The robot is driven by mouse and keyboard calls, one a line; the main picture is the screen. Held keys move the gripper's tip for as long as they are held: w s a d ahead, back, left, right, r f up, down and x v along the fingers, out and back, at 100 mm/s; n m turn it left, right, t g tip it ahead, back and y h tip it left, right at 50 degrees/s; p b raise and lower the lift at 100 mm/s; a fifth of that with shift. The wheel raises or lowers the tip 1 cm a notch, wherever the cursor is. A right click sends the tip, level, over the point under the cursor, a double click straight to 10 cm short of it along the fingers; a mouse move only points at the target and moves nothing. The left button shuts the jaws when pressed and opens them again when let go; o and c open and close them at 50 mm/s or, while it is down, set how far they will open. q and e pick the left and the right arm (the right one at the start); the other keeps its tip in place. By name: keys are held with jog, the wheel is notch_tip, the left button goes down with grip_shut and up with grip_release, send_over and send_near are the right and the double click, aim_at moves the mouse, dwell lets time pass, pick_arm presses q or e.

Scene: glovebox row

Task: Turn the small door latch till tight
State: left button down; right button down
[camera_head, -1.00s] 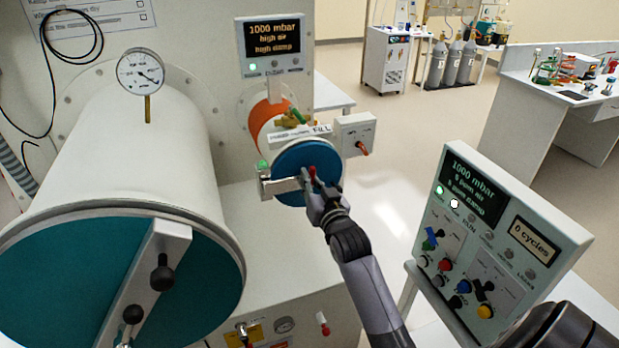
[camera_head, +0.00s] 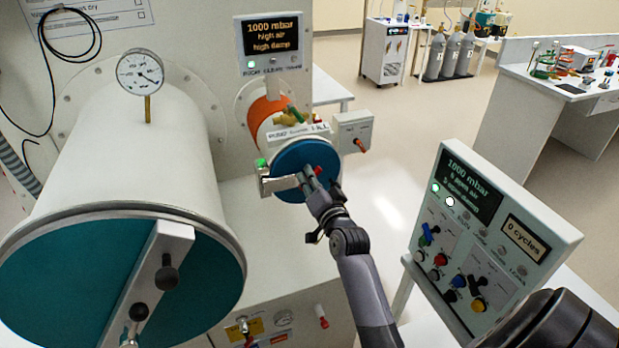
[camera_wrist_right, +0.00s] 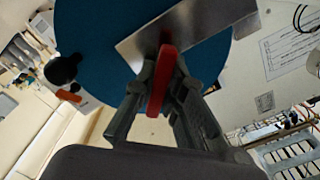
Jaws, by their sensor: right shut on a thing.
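The small door (camera_head: 292,160) is a round blue disc on the end of the small orange-banded chamber. A metal bar (camera_head: 283,184) lies across it, and in the right wrist view this bar (camera_wrist_right: 190,30) crosses the blue face. The red latch handle (camera_wrist_right: 160,82) stands out from the bar between my fingers; in the head view its red tip (camera_head: 318,169) shows just at the fingertips. My right gripper (camera_head: 321,184) is shut on the red latch in front of the door. My left gripper is not in view.
A large chamber with a blue door (camera_head: 205,262) and black knobs stands at the left. A control panel (camera_head: 497,235) with coloured knobs stands at the right, near my right arm. A small valve box (camera_head: 354,130) sits beside the small chamber. Open floor lies behind.

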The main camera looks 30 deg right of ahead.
dwell(0.4)
jog(key=c, duration=1.6)
grip_release()
jog(key=shift+c, duration=0.2)
jog(key=shift+s, duration=0.1)
jog(key=v, duration=1.1)
jog(key=shift+s, duration=0.4)
jog(key=shift+f, duration=0.2)
